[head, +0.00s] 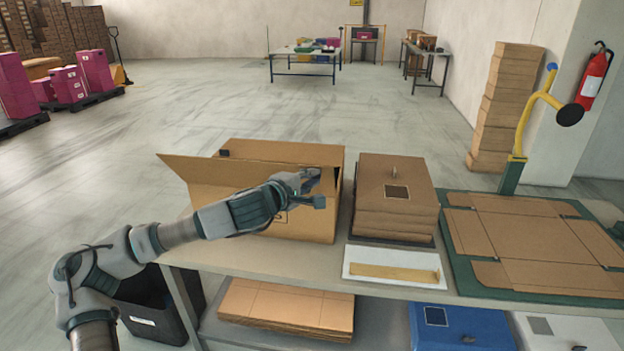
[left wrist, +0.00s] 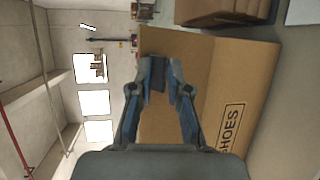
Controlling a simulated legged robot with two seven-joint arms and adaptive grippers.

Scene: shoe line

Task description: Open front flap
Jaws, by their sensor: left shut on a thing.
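A brown cardboard shoe box (head: 300,222) stands on the near table. One of its flaps (head: 195,170) sticks out to the left. In the left wrist view the box front (left wrist: 235,95) carries the word SHOES, with a lighter brown panel, apparently the front flap (left wrist: 165,125), beside it. My left gripper (head: 318,188) is at the upper right of the box front. In the left wrist view its fingers (left wrist: 158,80) are shut on a dark piece at that flap. The gripper and forearm hide part of the box front. My right gripper is not in view.
A stack of brown boxes (head: 395,195) stands close to the right of the box. A white tray (head: 390,285) with a tan strip lies in front of it. A flat carton blank (head: 530,240) lies on a green mat (head: 463,277) further right. A black bin (head: 150,308) stands below at left.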

